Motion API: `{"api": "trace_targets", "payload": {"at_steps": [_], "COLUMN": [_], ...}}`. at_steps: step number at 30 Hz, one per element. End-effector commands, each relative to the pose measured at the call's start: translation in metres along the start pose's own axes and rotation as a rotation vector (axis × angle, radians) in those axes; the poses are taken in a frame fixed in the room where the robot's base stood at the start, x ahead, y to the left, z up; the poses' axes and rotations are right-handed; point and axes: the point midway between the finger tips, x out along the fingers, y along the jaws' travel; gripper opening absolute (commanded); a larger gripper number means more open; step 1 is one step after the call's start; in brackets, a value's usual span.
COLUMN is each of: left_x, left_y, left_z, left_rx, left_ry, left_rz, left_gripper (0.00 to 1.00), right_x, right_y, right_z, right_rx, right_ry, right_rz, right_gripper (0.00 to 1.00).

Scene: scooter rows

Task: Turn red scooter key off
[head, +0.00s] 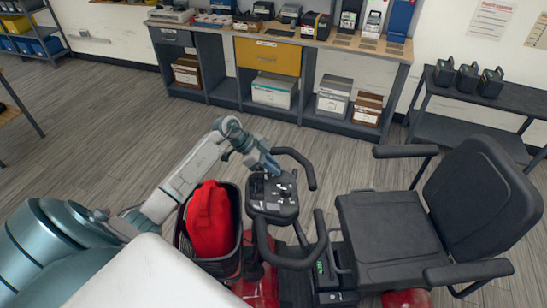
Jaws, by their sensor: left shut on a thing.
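The red scooter (262,287) stands in front of me, with its red body showing low down under the basket and seat. Its dark control console (274,205) sits between two black looped handlebars. My left gripper (270,172) reaches in from the left over the basket and points down at the console's far edge. It is shut on the scooter key, which is too small and too covered by the fingers to make out. Which way the key is turned cannot be seen. My right gripper is not in view.
A black front basket (238,250) holds a red bag (210,222) just under my left arm. The black scooter seat (385,228) with armrests is at right. A workbench (340,44) with boxes stands along the back wall. Open floor (110,130) lies to the left.

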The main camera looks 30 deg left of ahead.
Motion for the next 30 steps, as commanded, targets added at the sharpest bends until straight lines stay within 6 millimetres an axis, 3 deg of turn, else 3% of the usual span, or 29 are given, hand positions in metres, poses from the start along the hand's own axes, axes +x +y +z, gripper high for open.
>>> {"api": "trace_targets", "payload": {"at_steps": [1,12,18,30], "left_x": [-0.007,-0.005,-0.002,0.0], "left_y": [0.002,0.004,0.004,0.003], "left_z": [-0.007,-0.008,-0.005,-0.004], "left_rx": [-0.027,-0.233,-0.321,-0.416], "left_ry": [0.0,0.003,0.005,0.006], "left_rz": [-0.034,-0.306,-0.427,-0.556], "left_gripper": [0.0,0.0,0.0,0.0], "right_x": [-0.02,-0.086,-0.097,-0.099], "right_y": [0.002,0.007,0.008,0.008], "right_z": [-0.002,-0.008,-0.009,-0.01], "right_rx": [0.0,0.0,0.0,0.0], "right_ry": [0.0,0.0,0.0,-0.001], "right_rz": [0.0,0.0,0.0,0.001], "right_gripper": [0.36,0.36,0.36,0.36]}}
